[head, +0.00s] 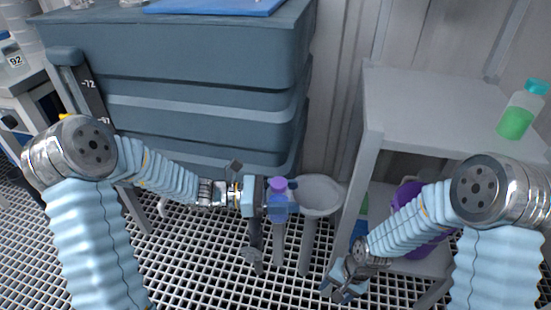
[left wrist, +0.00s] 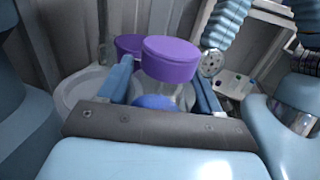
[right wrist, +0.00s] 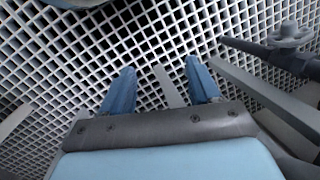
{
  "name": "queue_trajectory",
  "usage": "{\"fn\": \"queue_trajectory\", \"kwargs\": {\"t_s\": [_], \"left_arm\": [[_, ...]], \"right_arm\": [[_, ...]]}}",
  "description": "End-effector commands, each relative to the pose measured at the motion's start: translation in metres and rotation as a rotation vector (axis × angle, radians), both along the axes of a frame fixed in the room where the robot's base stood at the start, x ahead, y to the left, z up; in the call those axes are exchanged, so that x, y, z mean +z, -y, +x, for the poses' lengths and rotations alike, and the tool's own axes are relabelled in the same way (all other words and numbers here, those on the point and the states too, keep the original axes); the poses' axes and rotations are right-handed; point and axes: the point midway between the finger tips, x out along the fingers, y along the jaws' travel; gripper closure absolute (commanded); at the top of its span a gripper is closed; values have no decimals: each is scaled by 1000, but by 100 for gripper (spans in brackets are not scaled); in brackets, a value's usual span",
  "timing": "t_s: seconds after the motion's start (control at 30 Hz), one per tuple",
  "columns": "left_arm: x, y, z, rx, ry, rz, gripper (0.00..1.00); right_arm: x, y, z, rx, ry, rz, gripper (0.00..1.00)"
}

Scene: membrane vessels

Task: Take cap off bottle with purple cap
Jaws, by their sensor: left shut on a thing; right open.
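The bottle with a purple cap (head: 278,184) shows in the middle of the head view, with blue contents (head: 278,203). My left gripper (head: 279,204) is shut on the bottle's body, below the cap. In the left wrist view the purple cap (left wrist: 170,58) sits above the two fingers, on top of the clear bottle with blue at its bottom (left wrist: 154,102). My right gripper (head: 341,284) is low and to the right of the bottle. In the right wrist view its fingers (right wrist: 160,85) are apart with nothing between them, over the floor grating.
A round grey basin (head: 318,193) is just right of the bottle. A grey side table (head: 430,105) holds a green bottle with a teal cap (head: 517,118). A purple container (head: 408,199) stands beneath it. A large dark cabinet (head: 195,75) fills the back left.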

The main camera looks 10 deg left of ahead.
Motion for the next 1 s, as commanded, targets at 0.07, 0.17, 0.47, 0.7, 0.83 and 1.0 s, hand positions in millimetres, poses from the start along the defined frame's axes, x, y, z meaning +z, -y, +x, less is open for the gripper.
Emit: {"fn": "queue_trajectory", "kwargs": {"t_s": [0.07, 0.17, 0.47, 0.7, 0.83, 1.0], "left_arm": [[0, 0, 0, 0, 0, -1, 100], [0, 0, 0, 0, 1, -1, 100], [0, 0, 0, 0, 1, -1, 100], [0, 0, 0, 0, 1, -1, 100], [0, 0, 0, 0, 1, -1, 100], [0, 0, 0, 0, 1, -1, 100]], "right_arm": [[41, -21, 21, -39, -9, -71, 38], [93, -41, 34, -125, -18, -174, 38], [257, -84, 25, -461, 87, -410, 38], [371, -115, 6, -789, 158, -447, 38], [386, -144, 31, -876, 84, -394, 38], [381, -174, 70, -895, -7, -304, 38]]}}
